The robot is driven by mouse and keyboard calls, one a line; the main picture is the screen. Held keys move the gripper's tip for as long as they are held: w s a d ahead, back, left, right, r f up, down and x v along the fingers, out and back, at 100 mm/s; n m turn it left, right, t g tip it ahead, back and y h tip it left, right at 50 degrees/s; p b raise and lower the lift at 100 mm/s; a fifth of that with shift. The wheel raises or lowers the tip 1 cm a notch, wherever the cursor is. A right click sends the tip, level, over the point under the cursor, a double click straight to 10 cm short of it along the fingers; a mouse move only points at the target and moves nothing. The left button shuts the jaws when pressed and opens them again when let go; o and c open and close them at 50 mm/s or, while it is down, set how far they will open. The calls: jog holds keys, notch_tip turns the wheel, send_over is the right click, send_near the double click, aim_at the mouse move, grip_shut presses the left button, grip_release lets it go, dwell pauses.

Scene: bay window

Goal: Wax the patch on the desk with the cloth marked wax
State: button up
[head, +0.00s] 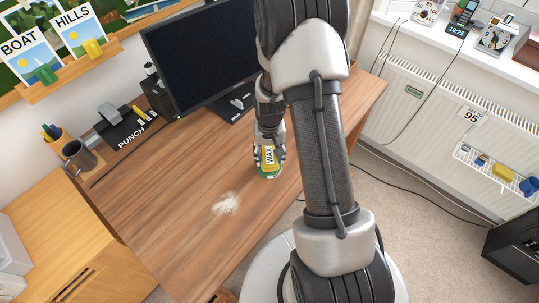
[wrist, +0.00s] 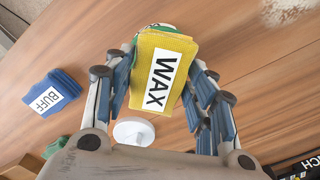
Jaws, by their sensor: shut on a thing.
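The yellow cloth marked WAX (head: 268,158) is between the fingers of my gripper (head: 269,150), above the desk. In the wrist view the yellow cloth (wrist: 160,72) fills the space between both blue-padded fingers (wrist: 160,90), with its label in plain sight. A green-edged thing shows just beyond the cloth (wrist: 163,29); I cannot tell whether it touches it. The pale, powdery patch (head: 227,204) lies on the bare wood, in front and left of my gripper. It also shows at the top right of the wrist view (wrist: 285,10).
A blue cloth marked BUFF (wrist: 52,93) lies on the wood. A white round thing (wrist: 134,131) is near my gripper. The wood around the patch is clear.

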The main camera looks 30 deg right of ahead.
aim_at(269, 156)
jog(key=shift+r+p, duration=1.7)
jog(key=shift+r, duration=0.95)
